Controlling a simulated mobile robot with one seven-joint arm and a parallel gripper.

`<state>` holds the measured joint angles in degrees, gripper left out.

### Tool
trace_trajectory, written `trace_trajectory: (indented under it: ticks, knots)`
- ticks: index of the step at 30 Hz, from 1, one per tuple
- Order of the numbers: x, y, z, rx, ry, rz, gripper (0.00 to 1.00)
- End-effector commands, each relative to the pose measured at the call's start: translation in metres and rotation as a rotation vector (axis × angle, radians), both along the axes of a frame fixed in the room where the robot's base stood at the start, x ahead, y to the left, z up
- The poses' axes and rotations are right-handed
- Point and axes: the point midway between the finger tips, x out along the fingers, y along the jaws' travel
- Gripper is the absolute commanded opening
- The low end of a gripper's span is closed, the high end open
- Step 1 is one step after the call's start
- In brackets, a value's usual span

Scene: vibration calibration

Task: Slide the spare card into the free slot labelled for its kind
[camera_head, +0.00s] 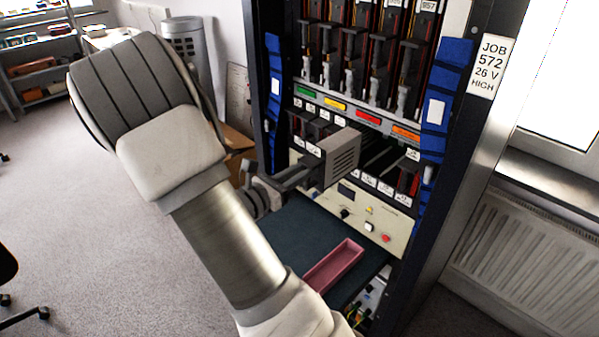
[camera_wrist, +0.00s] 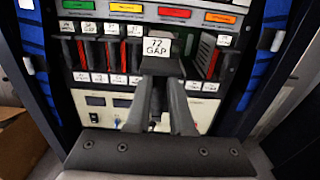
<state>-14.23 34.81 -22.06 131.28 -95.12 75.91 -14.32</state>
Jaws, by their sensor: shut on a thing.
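My gripper (camera_head: 298,178) is shut on the spare card (camera_head: 341,158), a grey block-like module with a vented side, held level in front of the rack's lower card row. In the wrist view the card's front label (camera_wrist: 157,47) reads 72 GAP, and the two fingers (camera_wrist: 160,88) are below it. The lower row has dark gaps (camera_head: 378,155) right of the held card and small white labels (camera_head: 385,188) along its bottom edge. The held card hides part of the row, so I cannot tell whether its far end is inside a slot.
A row of tall modules (camera_head: 352,75) is above, with coloured tags (camera_head: 368,118) beneath. A cream control panel (camera_head: 350,205) and a dark shelf with a pink tray (camera_head: 334,265) are below. A JOB 572 sign (camera_head: 491,66) is on the right post. Floor at left is open.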

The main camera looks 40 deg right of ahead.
Motion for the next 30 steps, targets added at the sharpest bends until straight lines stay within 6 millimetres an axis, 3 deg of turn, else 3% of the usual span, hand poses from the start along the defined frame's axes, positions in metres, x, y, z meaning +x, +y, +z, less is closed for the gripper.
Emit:
trace_trajectory:
  ticks: [18,30]
  knots:
    - [0.002,-0.025,0.000,-0.001,-0.001,-0.001,0.00]
    - [0.002,-0.029,0.000,-0.002,0.000,0.000,0.00]
